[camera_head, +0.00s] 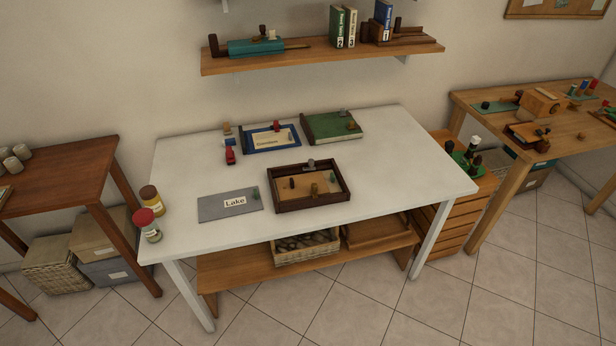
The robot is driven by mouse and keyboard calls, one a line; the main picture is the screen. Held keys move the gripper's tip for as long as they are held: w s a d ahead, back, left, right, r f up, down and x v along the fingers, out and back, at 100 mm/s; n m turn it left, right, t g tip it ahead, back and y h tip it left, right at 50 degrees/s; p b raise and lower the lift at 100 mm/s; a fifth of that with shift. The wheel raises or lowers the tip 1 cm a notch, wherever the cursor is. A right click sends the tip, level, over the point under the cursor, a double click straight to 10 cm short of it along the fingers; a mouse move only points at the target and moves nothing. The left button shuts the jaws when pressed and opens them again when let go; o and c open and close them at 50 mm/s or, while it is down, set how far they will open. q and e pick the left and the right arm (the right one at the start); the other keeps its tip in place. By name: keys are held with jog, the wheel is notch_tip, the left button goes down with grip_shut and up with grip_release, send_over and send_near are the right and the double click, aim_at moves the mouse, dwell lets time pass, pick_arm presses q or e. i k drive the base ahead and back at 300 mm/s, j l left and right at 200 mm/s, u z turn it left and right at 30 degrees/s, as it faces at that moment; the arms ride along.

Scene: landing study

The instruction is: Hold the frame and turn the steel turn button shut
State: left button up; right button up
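A dark brown wooden frame (313,202) lies flat on the white table, right of the middle, around a tan panel (298,184). A small grey, steel-looking piece (311,163) sits at the frame's back edge and may be the turn button; its exact angle is too small to tell. A small brown piece (315,189) stands at the middle of the panel, and a dark greenish piece (332,177) is near its right side. Neither of my grippers is in view.
The white table (375,185) also holds a grey "Lake" board (215,209), a blue-bordered board (262,149), a green board (325,122), a red piece (230,156) and two jars (149,228) at the left edge. Its right end is clear. A shelf (330,58) hangs above.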

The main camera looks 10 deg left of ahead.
aim_at(311, 160)
jog(key=i+l+u, duration=0.1)
jog(key=i+u, duration=0.2)
jog(key=i, duration=0.15)
jog(key=i+l+u, duration=0.3)
jog(key=i, duration=0.2)
jog(key=i+l+u, duration=0.3)
jog(key=i+j, duration=0.1)
jog(key=i, duration=0.05)
